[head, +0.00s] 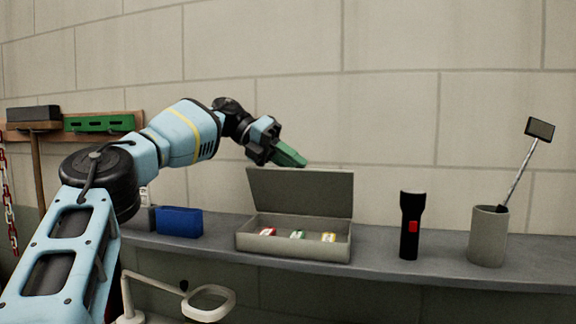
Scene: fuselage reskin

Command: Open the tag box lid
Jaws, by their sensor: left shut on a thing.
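The tag box (292,251) is a shallow grey-brown box on the shelf. Its lid (300,193) stands up, open, at the back of the box. Several small tags, red, green and yellow with white, lie inside, such as the green one (298,235). My left gripper (272,149) is above the lid's upper left part, shut on a green object (289,156). The green object's lower end is near the lid's top edge in the picture; I cannot tell if they touch. My right gripper is not in view.
The grey shelf (375,265) carries a blue box (179,222) at left, a black flashlight (410,225) and a grey cup (489,236) with an inspection mirror (540,130) at right. A wall rack (62,136) and a lamp ring (209,302) are at left.

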